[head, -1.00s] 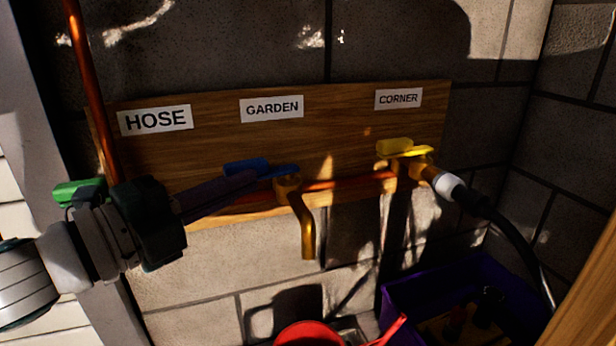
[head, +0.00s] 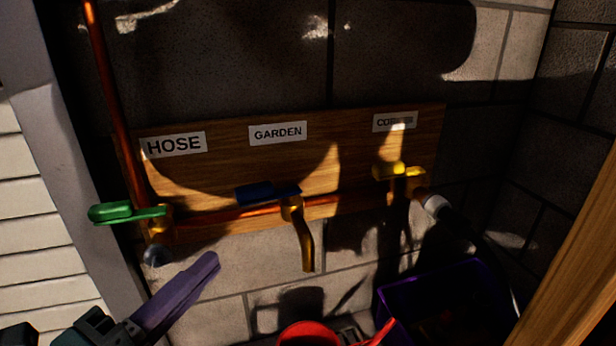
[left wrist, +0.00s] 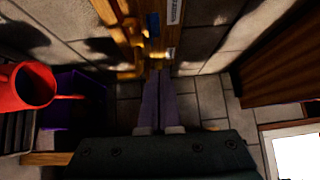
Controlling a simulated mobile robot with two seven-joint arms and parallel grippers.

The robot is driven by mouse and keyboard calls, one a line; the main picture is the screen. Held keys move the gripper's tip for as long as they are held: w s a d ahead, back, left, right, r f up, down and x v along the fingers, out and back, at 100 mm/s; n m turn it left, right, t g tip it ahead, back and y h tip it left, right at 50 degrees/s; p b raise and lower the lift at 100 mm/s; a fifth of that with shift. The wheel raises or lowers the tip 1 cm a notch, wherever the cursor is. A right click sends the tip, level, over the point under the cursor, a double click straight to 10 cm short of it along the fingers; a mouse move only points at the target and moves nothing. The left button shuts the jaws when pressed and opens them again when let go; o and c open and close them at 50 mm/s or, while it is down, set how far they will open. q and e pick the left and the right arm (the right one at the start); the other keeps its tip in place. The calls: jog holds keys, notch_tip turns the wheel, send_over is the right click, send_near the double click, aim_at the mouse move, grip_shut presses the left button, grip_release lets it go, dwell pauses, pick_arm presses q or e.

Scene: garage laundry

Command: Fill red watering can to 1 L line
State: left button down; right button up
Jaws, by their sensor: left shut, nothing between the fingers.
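The red watering can (head: 308,334) is below the middle tap at the bottom of the head view, only its top showing. It also shows in the left wrist view (left wrist: 28,88), its opening up; the water level inside cannot be made out. The GARDEN tap has a blue handle (head: 262,192) and a brass spout (head: 303,240) above the can. The HOSE tap has a green handle (head: 126,212), and the CORNER tap a yellow handle (head: 390,171). My left gripper (head: 212,262) is shut and empty, below and left of the blue handle, touching nothing visible. My right gripper is not in view.
A wooden board (head: 340,150) with labels carries the taps and a copper pipe. A black hose (head: 470,228) runs from the CORNER tap. A purple crate (head: 440,280) stands right of the can. A wooden post (head: 575,270) edges the right side.

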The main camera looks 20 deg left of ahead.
pick_arm(q)
jog(key=d+n+y, duration=0.1)
jog(key=d+y, duration=0.1)
jog(key=b, duration=0.4)
send_near(262, 194)
jog(key=w+d, duration=0.2)
jog(key=d, duration=0.1)
jog(key=w+a, duration=0.1)
jog(key=w+a+b, duration=0.1)
jog(key=w, duration=0.1)
jog(key=shift+w, duration=0.1)
jog(key=shift+w+a, duration=0.3)
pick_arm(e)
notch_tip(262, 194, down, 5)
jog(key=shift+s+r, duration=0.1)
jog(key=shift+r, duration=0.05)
